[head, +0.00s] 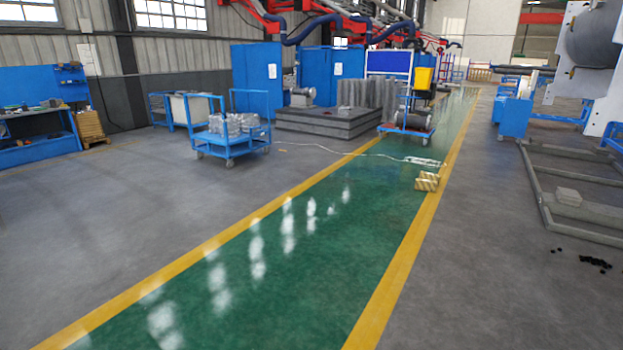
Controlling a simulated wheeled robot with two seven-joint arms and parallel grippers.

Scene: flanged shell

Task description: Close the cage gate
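I cannot make out a cage or a cage gate in the head view. Neither of my grippers shows, and no part of my arms is in view.
A green walkway (290,240) with yellow edges runs ahead. A striped box (427,181) and a white cable (340,154) lie on it. A blue trolley (240,150) stands left, a grey floor frame (543,195) right. Small black pieces (597,262) lie near it. Grey floor (150,210) at left is clear.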

